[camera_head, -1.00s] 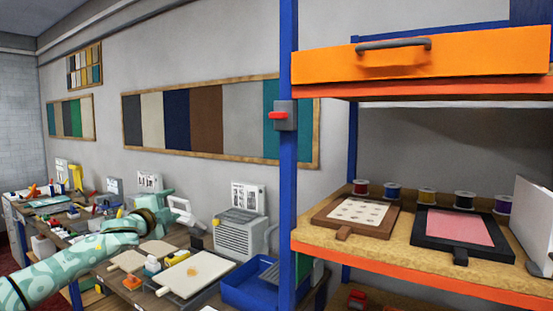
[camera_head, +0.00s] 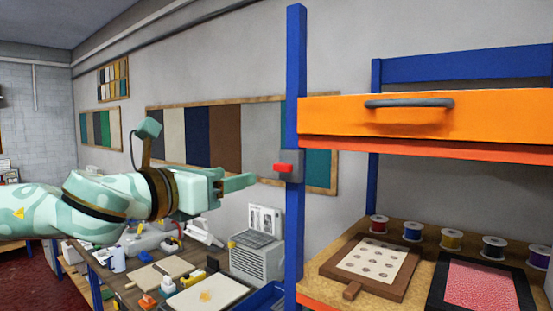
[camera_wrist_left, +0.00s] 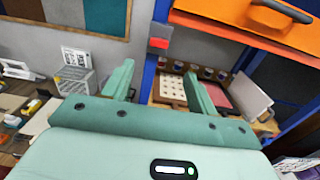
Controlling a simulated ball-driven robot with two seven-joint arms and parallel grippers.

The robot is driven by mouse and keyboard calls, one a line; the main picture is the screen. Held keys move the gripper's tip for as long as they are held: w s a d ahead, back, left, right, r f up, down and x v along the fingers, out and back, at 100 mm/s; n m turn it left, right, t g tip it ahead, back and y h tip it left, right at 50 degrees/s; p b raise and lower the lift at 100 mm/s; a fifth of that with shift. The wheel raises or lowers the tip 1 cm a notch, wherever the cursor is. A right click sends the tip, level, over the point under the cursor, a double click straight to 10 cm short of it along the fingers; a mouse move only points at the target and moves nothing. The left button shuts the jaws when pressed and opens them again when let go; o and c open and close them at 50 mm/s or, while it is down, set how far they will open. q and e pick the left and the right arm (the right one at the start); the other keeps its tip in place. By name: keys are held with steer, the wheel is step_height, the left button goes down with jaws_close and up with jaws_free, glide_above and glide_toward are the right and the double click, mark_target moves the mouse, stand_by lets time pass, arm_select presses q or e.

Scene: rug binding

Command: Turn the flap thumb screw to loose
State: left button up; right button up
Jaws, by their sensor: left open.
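A small red screw handle (camera_head: 284,168) lies level on a grey block (camera_head: 293,176) fixed to the blue post; I take it for the flap thumb screw. It also shows in the left wrist view (camera_wrist_left: 159,43), ahead of and between the fingers. The orange flap (camera_head: 430,118) with a dark handle is to its right, upper. My left gripper (camera_head: 246,182) is open and empty, level with the block and just left of it, apart from it in the picture. In the left wrist view its two fingers (camera_wrist_left: 158,72) stand wide apart. My right gripper is out of view.
Below the flap, a shelf holds a wooden frame (camera_head: 337,284), a black-framed pink pad (camera_head: 480,285) and several thread spools (camera_head: 412,231). A cluttered bench stands below my left arm, with a grey-white machine (camera_head: 257,262). The blue post (camera_head: 296,80) borders the shelf.

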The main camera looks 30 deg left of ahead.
mark_target(279, 167)
arm_select(q)
steer(key=w+p, duration=0.3)
steer(key=w, duration=0.1)
steer(key=w+p, duration=0.4)
steer(key=w+d+p, duration=0.1)
steer(key=w+p, duration=0.3)
steer(key=w, duration=0.1)
steer(key=shift+w, duration=0.6)
steer(key=shift+f, duration=0.1)
steer(key=shift+w, duration=0.1)
steer(key=c, duration=1)
